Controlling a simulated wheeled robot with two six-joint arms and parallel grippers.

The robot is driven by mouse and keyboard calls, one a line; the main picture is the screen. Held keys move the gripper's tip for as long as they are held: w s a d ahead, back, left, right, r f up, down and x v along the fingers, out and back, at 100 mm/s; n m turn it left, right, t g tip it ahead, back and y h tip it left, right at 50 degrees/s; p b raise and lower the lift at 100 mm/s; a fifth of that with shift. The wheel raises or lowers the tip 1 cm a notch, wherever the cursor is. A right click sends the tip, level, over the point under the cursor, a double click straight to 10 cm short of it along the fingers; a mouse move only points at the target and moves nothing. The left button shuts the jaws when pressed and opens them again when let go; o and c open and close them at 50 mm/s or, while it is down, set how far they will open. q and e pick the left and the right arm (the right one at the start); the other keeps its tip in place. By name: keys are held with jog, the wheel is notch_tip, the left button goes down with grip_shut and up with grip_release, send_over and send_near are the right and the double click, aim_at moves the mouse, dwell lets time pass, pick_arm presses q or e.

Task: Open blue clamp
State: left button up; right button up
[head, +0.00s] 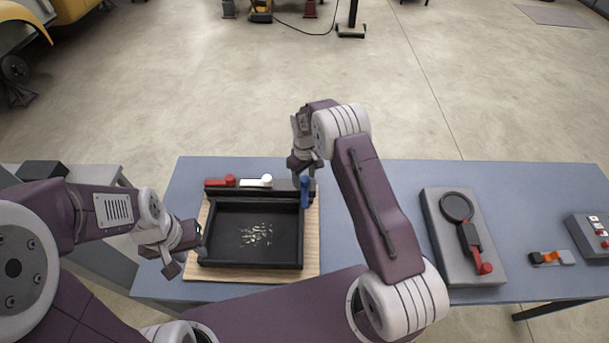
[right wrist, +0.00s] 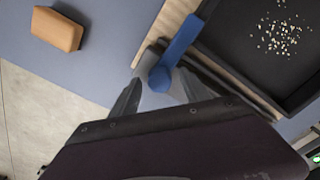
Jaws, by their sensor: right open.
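The black tray (head: 250,266) sits on a wooden board with pale bits inside. Along its back edge is a black bar with red (head: 221,181), white (head: 256,181) and blue clamp levers. The blue clamp lever (head: 304,192) is at the right end and points toward the front, unlike the sideways red and white ones. My right gripper (head: 303,168) is over its far end. In the right wrist view the blue lever's (right wrist: 182,42) round end lies between the open fingers; contact is unclear. My left gripper (head: 186,262) is at the tray's left edge, its jaws unclear.
A grey plate (head: 436,205) with a black ring and red handle lies to the right on the blue-grey table. An orange-and-grey item (head: 550,258) and a button box (head: 590,234) are farther right. An orange-brown block (right wrist: 57,29) shows in the right wrist view.

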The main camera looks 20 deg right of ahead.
grip_shut()
dwell(1.4)
